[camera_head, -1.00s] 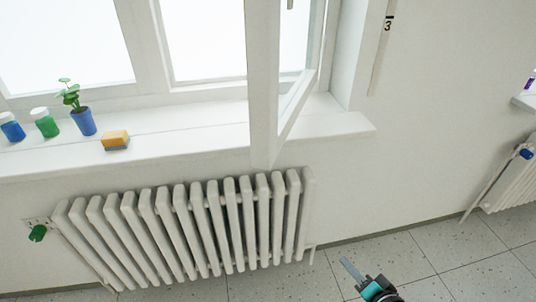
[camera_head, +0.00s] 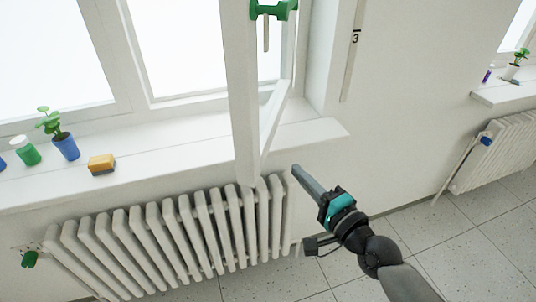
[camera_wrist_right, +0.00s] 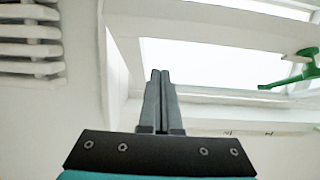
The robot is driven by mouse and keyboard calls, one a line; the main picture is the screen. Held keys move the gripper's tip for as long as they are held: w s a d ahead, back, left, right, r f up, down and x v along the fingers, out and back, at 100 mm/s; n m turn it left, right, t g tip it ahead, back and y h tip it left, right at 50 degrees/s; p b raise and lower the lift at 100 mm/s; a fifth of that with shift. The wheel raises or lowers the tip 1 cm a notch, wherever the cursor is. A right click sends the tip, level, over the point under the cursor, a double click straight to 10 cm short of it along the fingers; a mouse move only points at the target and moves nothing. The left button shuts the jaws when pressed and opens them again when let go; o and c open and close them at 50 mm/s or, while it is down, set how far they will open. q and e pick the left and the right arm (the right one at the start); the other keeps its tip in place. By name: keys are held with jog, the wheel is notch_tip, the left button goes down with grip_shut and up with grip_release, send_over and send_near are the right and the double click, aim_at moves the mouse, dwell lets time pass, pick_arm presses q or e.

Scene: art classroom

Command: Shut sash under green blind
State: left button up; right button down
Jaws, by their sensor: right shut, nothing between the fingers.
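The white window sash (camera_head: 242,110) stands open, swung into the room over the sill, in the head view. Its green handle (camera_head: 272,10) is at the top edge of that view and also shows at the right of the right wrist view (camera_wrist_right: 304,70). No green blind shows in either view. My right gripper (camera_head: 297,170) is shut and empty, to the right of the sash's lower corner and apart from it in the picture. Its closed fingers also show in the right wrist view (camera_wrist_right: 160,75). My left gripper is out of view.
The sill (camera_head: 200,148) holds a plant in a blue pot (camera_head: 66,147), a green-labelled jar (camera_head: 27,153) and a yellow sponge (camera_head: 102,163). A white radiator (camera_head: 170,240) stands below. Another radiator (camera_head: 497,150) is at the right, with clear wall between.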

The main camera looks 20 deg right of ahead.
aim_at(259, 147)
jog(key=shift+w+a+p, duration=0.2)
jog(key=shift+w+a, duration=0.65)
jog(key=shift+w, duration=0.4)
jog(key=shift+w+a+p, duration=0.25)
jog(key=shift+w+a, duration=0.55)
jog(key=shift+w, duration=0.45)
jog(key=shift+w+a+p, duration=0.2)
jog(key=shift+w+a, duration=0.65)
jog(key=shift+w, duration=0.4)
